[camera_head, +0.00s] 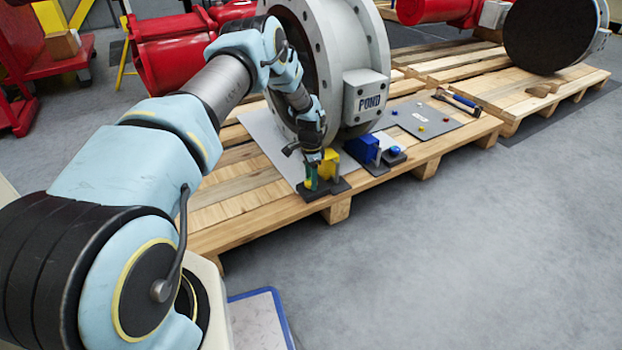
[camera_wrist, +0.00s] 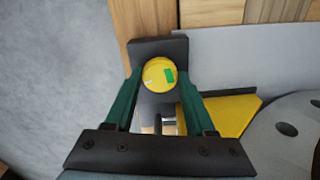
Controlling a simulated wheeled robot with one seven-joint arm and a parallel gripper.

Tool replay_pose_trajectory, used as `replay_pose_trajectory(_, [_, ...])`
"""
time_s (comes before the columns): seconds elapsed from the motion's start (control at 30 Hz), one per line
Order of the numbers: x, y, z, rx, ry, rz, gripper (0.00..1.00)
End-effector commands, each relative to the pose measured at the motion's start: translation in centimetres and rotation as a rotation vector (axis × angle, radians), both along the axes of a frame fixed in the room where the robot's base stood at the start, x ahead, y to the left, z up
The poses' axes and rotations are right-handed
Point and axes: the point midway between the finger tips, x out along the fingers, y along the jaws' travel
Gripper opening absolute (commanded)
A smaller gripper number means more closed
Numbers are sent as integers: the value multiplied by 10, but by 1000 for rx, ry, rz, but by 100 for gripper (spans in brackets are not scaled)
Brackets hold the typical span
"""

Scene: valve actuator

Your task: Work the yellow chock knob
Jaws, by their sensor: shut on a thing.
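The yellow chock knob (camera_wrist: 157,74) is round, with a small green mark on its face, and sits on a dark base plate (camera_wrist: 160,47). My gripper (camera_wrist: 159,84) has its green fingers on either side of the knob, shut on it. The yellow chock (camera_wrist: 232,112) lies just right of the fingers in the wrist view. In the head view the yellow chock (camera_head: 329,162) stands beside my gripper (camera_head: 311,183), at the pallet's front edge.
The large grey valve (camera_head: 368,85) marked POND rises behind my gripper. A blue chock (camera_head: 363,149) and blue knob (camera_head: 396,150) stand to the right on the wooden pallet (camera_head: 245,214). A grey plate (camera_head: 425,124) with small coloured pieces and a hammer (camera_head: 458,99) lie farther right.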

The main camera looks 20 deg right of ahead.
Motion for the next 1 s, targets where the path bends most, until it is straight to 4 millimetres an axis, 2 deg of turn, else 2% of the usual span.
replay_pose_trajectory(0.57, [0,0,0,1,0,-35,0])
replay_pose_trajectory(0.6, [0,0,0,1,0,-34,57])
replay_pose_trajectory(0.83, [0,0,0,1,0,-34,83])
replay_pose_trajectory(1.0, [0,0,0,0,0,-33,85])
